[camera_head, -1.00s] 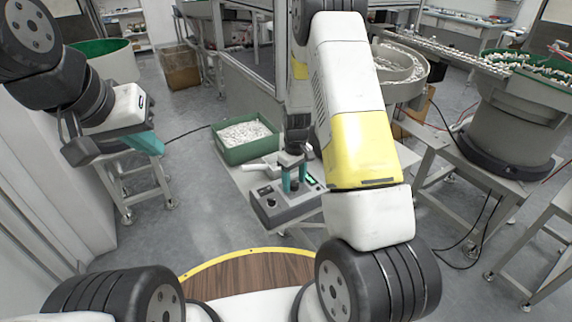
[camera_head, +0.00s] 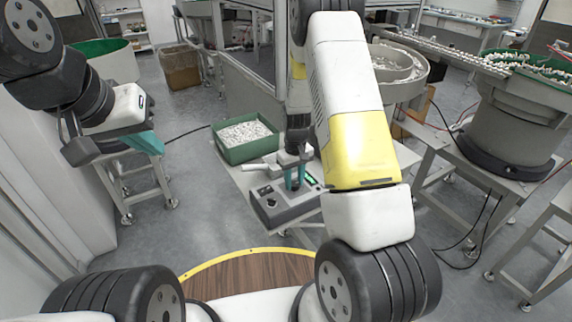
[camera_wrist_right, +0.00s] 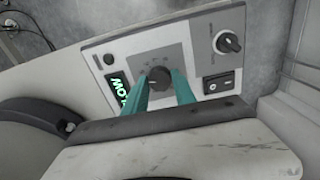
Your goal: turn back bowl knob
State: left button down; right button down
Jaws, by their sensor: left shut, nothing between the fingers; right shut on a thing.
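The grey control box (camera_head: 285,200) stands on a light table, with its knobs and a green-lit display on top. My right gripper (camera_head: 295,182) reaches down to it, and its teal fingers are shut on a dark round knob. In the right wrist view the knob (camera_wrist_right: 158,82) sits on a grey dial plate between the fingertips (camera_wrist_right: 161,85). My left gripper (camera_head: 147,142) is shut and empty, far left of the box. Labels beside the knobs are too small to read.
A green bin (camera_head: 245,150) of white parts stands behind the box. A black rocker switch (camera_wrist_right: 219,84), a small black button (camera_wrist_right: 109,59) and the green display (camera_wrist_right: 120,90) lie near the fingers. A feeder bowl (camera_head: 505,115) stands at right.

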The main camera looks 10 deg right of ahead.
aim_at(294, 183)
jog(key=m, duration=0.4)
jog(key=shift+m, duration=2.6)
jog(key=c, duration=1)
grip_release()
jog(key=shift+r, duration=3.9)
